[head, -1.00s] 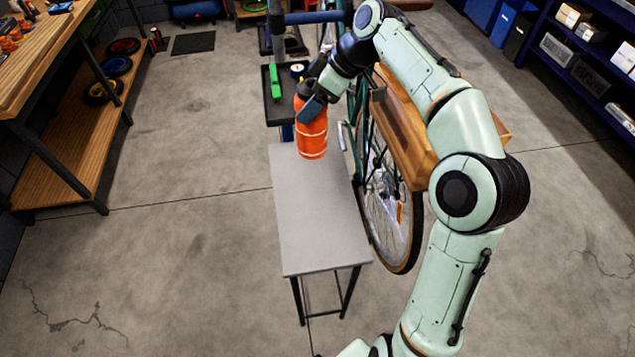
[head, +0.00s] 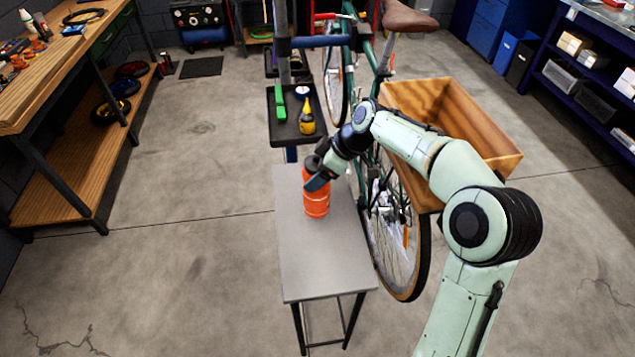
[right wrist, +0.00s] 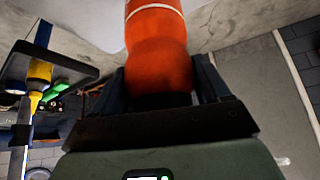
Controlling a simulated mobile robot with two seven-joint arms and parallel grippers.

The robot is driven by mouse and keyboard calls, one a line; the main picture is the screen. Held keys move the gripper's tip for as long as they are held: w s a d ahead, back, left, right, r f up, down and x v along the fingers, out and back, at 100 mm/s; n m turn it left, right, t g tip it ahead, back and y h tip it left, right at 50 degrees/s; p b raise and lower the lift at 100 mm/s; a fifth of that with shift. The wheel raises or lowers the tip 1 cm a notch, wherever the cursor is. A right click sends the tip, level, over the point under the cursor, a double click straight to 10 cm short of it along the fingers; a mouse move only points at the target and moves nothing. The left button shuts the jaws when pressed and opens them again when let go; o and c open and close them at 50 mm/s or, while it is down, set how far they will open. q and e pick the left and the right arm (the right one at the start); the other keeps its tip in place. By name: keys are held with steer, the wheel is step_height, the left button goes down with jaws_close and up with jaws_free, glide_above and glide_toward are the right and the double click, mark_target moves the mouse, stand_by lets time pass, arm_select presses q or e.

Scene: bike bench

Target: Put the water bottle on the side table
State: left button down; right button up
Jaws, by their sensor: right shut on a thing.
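The water bottle (head: 317,203) is orange with a dark cap and stands upright at the far part of the grey side table (head: 325,262) in the head view. Its base appears to be at or very near the tabletop; I cannot tell if it touches. My right gripper (head: 317,180) is shut on the bottle's upper part. In the right wrist view the bottle (right wrist: 157,45) fills the space between the two fingers (right wrist: 160,88). My left gripper is not in view.
A green bicycle with a wooden crate (head: 455,110) stands right of the table. A tool tray (head: 290,132) with a yellow bottle (head: 307,117) and a green item (head: 280,102) is just beyond it. A wooden workbench (head: 75,60) is at left. The table's near part is clear.

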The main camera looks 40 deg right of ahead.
steer(key=shift+f, duration=1.85)
steer(key=shift+f, duration=0.2)
steer(key=o, duration=1.8)
steer(key=shift+r, duration=0.3)
steer(key=v, duration=0.7)
steer(key=shift+s+d+r, duration=0.1)
steer(key=shift+r, duration=0.05)
